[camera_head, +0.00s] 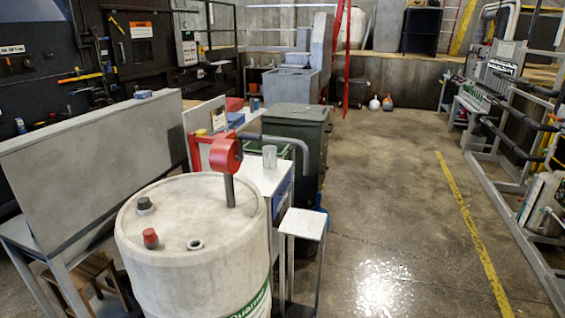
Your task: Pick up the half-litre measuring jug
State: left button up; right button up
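A small grey cylindrical vessel (269,157) stands upright on a white-topped bench (262,180) just behind the large drum; it may be the measuring jug, but it is too small to make out a handle, spout or scale. Neither of my grippers shows in the head view, and nothing is seen touching the vessel.
A large white drum (190,255) with a red hand pump (225,153) stands in front of the bench. A small stool (303,222) is beside it, and a dark green bin (300,130) behind. The concrete floor (390,200) to the right is open. A metal frame (515,190) lines the far right.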

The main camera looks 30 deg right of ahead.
aim_at(270, 152)
jog(key=k+l, duration=0.1)
jog(key=l, duration=0.6)
jog(key=k+l, duration=0.15)
jog(key=l, duration=0.75)
jog(key=i+l, duration=0.15)
jog(key=l, duration=0.4)
jog(key=i+l, duration=0.2)
jog(key=l, duration=0.15)
jog(key=i+l, duration=0.2)
jog(key=l, duration=0.15)
jog(key=i+l+z, duration=0.1)
jog(key=l, duration=0.3)
jog(key=i+l, duration=0.3)
jog(key=i, duration=0.2)
jog(key=u, duration=0.45)
jog(key=i+l+u, duration=0.1)
jog(key=u, duration=0.35)
jog(key=l+u, duration=0.15)
jog(key=u, duration=0.3)
jog(key=l+u, duration=0.75)
jog(key=l, duration=0.3)
jog(key=l+u, duration=0.2)
jog(key=l, duration=0.35)
jog(key=k+l+u, duration=0.25)
jog(key=l, duration=0.75)
jog(key=k+l+u, duration=0.15)
jog(key=l, duration=0.35)
